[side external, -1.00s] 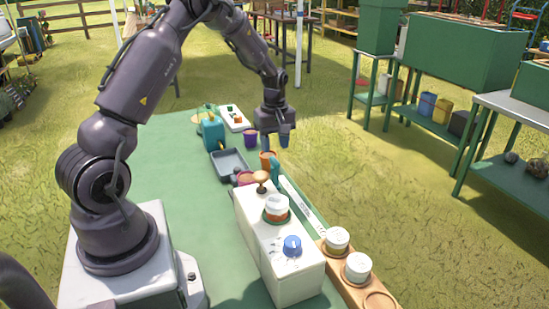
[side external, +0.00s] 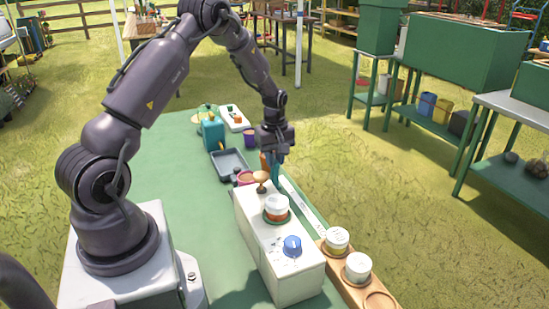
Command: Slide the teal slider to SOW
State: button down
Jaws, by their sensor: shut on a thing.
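The teal slider (side external: 276,180) stands upright at the far end of a long white track (side external: 302,206) on the table. My gripper (side external: 273,164) points down over it and is shut on its upper part. The fingers hide some of the slider. The markings on the track are too small to read, so I cannot tell where SOW is.
Two jars stand in a wooden rack (side external: 355,290) at the near end.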

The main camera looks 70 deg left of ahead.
jog(key=d, duration=2)
jog(key=shift+d, duration=0.4)
jog(key=c, duration=1.2)
grip_release()
jog(key=shift+o, duration=0.7)
jog(key=shift+r, duration=0.1)
notch_tip(320, 180, up, 13)
